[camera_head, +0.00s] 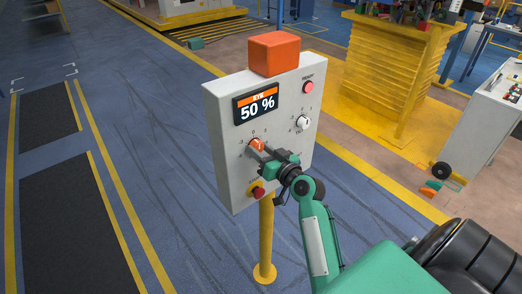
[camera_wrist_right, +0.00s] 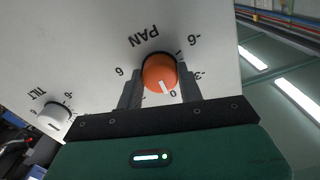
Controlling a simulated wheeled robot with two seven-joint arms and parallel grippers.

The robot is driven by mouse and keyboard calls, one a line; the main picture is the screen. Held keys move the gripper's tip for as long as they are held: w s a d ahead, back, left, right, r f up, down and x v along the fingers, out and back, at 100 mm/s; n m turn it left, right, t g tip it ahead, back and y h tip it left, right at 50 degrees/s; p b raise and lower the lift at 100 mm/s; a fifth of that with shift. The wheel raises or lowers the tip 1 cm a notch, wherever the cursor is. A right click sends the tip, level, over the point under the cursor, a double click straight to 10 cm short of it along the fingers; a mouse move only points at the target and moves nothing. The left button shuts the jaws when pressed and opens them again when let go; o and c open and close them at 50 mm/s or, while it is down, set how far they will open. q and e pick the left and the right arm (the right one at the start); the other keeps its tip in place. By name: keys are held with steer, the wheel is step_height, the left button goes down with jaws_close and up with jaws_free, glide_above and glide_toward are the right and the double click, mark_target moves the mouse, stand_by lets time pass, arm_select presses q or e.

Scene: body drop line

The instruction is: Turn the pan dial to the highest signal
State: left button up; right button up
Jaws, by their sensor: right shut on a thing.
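The grey control panel (camera_head: 228,112) stands on a yellow post. Its display (camera_head: 256,105) reads 50 % under an orange header. The orange pan dial (camera_head: 257,145) is at the panel's lower left. In the right wrist view the pan dial (camera_wrist_right: 158,72) appears upside down, its white mark pointing close to the 0. My right gripper (camera_head: 263,151) is shut on the pan dial, one finger on each side; the fingers also show in the right wrist view (camera_wrist_right: 160,92). My left gripper is not in view.
A white tilt dial (camera_head: 303,122) sits to the right of the pan dial. A red button (camera_head: 308,87) is above it, and a red knob (camera_head: 257,191) is below the pan dial. An orange box (camera_head: 274,53) tops the panel. Blue floor is clear to the left.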

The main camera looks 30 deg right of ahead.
steer(key=m+p, duration=0.1)
steer(key=m, duration=0.2)
steer(key=shift+r+m, duration=0.1)
steer(key=shift+m, duration=0.3)
steer(key=shift+m+p, duration=0.75)
steer(key=shift+m, duration=0.75)
steer(key=o, duration=1)
